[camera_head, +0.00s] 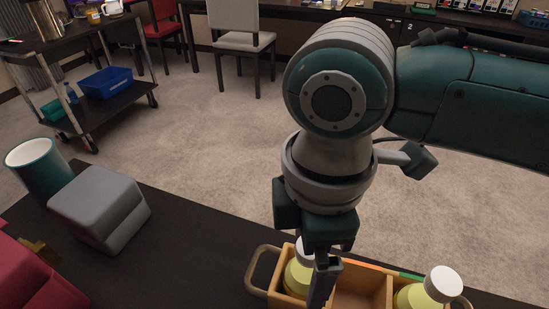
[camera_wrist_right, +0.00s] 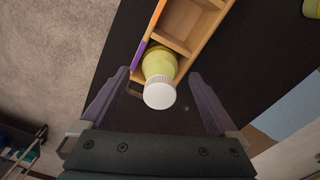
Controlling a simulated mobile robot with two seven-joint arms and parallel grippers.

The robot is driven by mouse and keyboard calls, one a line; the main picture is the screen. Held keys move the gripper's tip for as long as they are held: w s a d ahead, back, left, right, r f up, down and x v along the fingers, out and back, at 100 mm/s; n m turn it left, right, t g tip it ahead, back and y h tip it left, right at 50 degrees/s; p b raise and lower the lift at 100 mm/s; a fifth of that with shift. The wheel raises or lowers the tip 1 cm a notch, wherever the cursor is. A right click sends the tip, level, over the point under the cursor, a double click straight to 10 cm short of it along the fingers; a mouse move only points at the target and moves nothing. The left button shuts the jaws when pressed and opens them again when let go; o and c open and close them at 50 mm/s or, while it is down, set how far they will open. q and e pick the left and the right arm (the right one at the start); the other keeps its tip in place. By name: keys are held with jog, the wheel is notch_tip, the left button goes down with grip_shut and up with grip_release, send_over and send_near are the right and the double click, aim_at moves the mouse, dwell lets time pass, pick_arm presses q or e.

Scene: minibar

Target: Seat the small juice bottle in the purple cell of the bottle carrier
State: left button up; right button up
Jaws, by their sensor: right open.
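The juice bottle, yellow-green with a white cap, stands in the left end cell of the wooden bottle carrier (camera_head: 392,291). In the head view the bottle (camera_head: 297,277) is partly hidden behind my right gripper (camera_head: 322,280). In the right wrist view the bottle (camera_wrist_right: 159,78) is between the spread fingers of my right gripper (camera_wrist_right: 160,75), with space on both sides. A purple strip (camera_wrist_right: 138,54) marks the carrier wall beside this cell. The middle cell is empty. My left gripper is out of view.
A second white-capped bottle (camera_head: 427,290) is at the carrier's right end; its base is cut off. A grey block (camera_head: 98,205), a teal cup (camera_head: 38,168) and a red object (camera_head: 35,280) are on the dark counter at left. A cart (camera_head: 105,110) stands beyond.

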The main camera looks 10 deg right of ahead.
notch_tip(320, 180, up, 11)
jog(key=shift+f+p, duration=0.2)
jog(key=shift+p, duration=0.8)
